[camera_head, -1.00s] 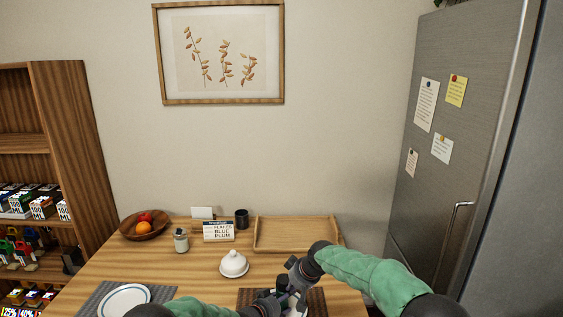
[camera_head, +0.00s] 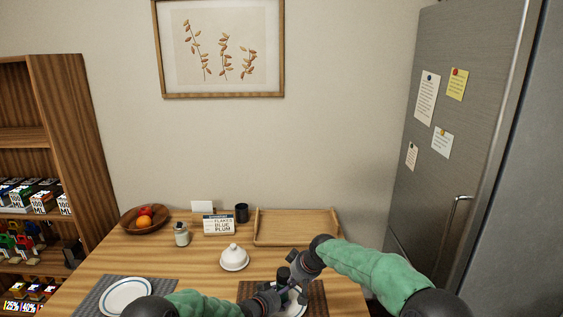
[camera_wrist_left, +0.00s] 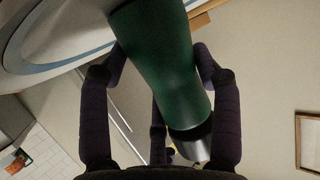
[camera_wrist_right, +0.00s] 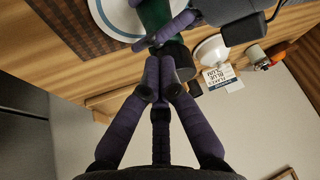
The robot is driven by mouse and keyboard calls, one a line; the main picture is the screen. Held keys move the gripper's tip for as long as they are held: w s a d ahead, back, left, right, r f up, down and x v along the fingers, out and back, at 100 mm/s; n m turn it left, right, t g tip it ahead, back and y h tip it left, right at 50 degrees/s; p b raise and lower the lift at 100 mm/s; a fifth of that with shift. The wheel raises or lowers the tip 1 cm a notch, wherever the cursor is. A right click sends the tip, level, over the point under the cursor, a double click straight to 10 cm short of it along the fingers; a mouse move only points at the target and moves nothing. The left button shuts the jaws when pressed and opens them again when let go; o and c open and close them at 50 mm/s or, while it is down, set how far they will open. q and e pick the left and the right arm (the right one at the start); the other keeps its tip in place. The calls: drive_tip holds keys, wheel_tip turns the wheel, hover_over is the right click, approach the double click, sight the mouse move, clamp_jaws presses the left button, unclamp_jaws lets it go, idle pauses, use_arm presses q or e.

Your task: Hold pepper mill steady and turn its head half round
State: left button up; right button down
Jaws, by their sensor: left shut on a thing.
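The pepper mill has a dark green body (camera_wrist_left: 160,70) and a dark, shiny head (camera_wrist_left: 190,142). The left wrist view shows the body between the fingers of my left gripper (camera_wrist_left: 160,62), which is shut on it. The black head (camera_head: 283,273) shows in the head view, above the left gripper (camera_head: 270,298). My right gripper (camera_wrist_right: 164,72) has its fingers drawn together. Their tips are close beside the mill head (camera_wrist_right: 173,54) in the right wrist view, with nothing seen between them. I cannot tell whether they touch it. The right gripper also shows in the head view (camera_head: 298,278).
A plate (camera_wrist_right: 118,22) on a brown mat (camera_head: 318,296) lies under the mill. A white domed lid (camera_head: 234,259), a shaker jar (camera_head: 181,236), a sign card (camera_head: 218,226), a black cup (camera_head: 241,213), a fruit bowl (camera_head: 128,225) and a wooden tray (camera_head: 297,240) stand behind.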

drive_tip(key=shift+s+d+r, duration=0.1)
drive_tip(key=shift+s+d, duration=0.05)
drive_tip(key=shift+d+r, duration=0.15)
drive_tip(key=shift+r, duration=1.3)
drive_tip(key=shift+d+r, duration=0.1)
drive_tip(key=shift+r, duration=1.3)
use_arm(q)
drive_tip(key=o, duration=1.4)
drive_tip(key=v, duration=1.2)
drive_tip(key=shift+r, duration=0.1)
drive_tip(key=shift+d, duration=0.1)
